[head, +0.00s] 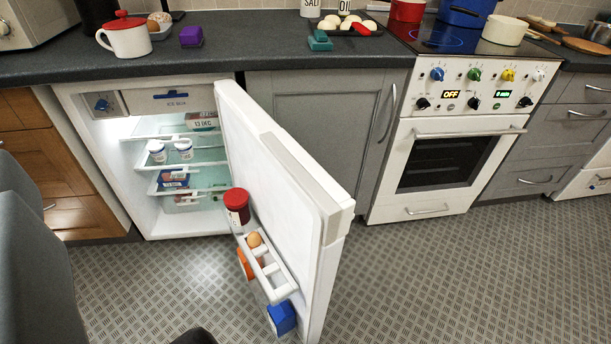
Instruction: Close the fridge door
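The white fridge (185,225) is built in under the dark counter, left of centre. Its door (285,165) stands wide open, hinged on the right side and swung out toward me over the floor. The door's inner side faces left. Its racks hold a red-lidded jar (237,204), an egg (254,240), an orange item (249,264) and a blue carton (282,318). Inside the fridge, shelves hold two white tubs (183,149) and some packs (173,179). I cannot make out my gripper in this view.
A grey cupboard (312,110) is behind the door, and a white oven (450,150) stands to the right. Wooden drawers (60,180) are left of the fridge. A large grey shape fills the lower left edge. The patterned floor (450,280) is clear at the right.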

